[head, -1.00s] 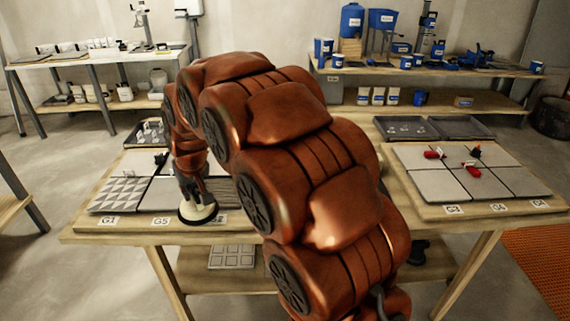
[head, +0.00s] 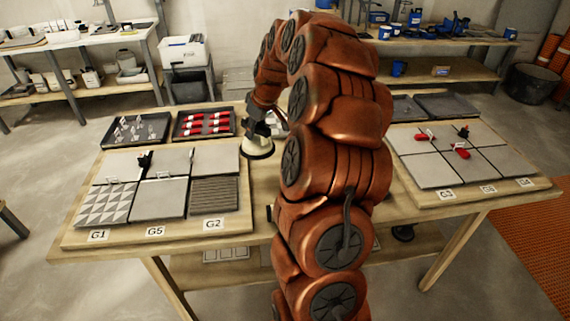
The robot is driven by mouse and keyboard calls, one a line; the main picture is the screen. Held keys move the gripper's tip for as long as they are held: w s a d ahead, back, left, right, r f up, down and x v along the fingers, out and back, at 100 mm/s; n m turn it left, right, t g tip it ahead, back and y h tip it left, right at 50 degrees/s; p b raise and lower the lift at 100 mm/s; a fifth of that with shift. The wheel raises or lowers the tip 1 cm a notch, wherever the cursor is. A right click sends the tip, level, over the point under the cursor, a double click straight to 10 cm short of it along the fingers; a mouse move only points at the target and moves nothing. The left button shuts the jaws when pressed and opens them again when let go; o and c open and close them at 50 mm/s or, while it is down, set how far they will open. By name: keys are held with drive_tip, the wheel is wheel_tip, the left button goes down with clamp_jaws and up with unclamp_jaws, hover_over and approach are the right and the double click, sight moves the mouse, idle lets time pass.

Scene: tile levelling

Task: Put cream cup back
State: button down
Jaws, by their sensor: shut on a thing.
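The cream cup (head: 258,147) is a pale round suction cup with a dark rim. My gripper (head: 262,128) is shut on its top. The cup is upright at the right edge of the left tile board (head: 76,240), towards the middle of the table. I cannot tell whether its rim touches the table or hangs just above it. My own arm hides much of the table to the right of the cup.
The left board carries grey tiles with labels G1, G5 and G2. Behind it are a tray of clear clips (head: 112,139) and a tray of red wedges (head: 178,136). The right tile board (head: 470,205) holds red wedges on its tiles. Two dark trays (head: 452,116) stand behind it.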

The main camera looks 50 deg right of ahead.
drive_tip(key=s+d, duration=0.4)
drive_tip(key=d, duration=0.3)
drive_tip(key=shift+s+d+f+p, duration=0.1)
drive_tip(key=shift+f+p, duration=0.7)
drive_tip(key=shift+f, duration=1.65)
drive_tip(key=shift+s+d+f+p, duration=0.1)
drive_tip(key=shift+f+p, duration=0.65)
drive_tip(key=shift+f, duration=1.65)
drive_tip(key=shift+f, duration=0.2)
drive_tip(key=c, duration=1)
unclamp_jaws()
drive_tip(key=shift+c, duration=0.2)
drive_tip(key=b+v, duration=0.2)
drive_tip(key=v, duration=1)
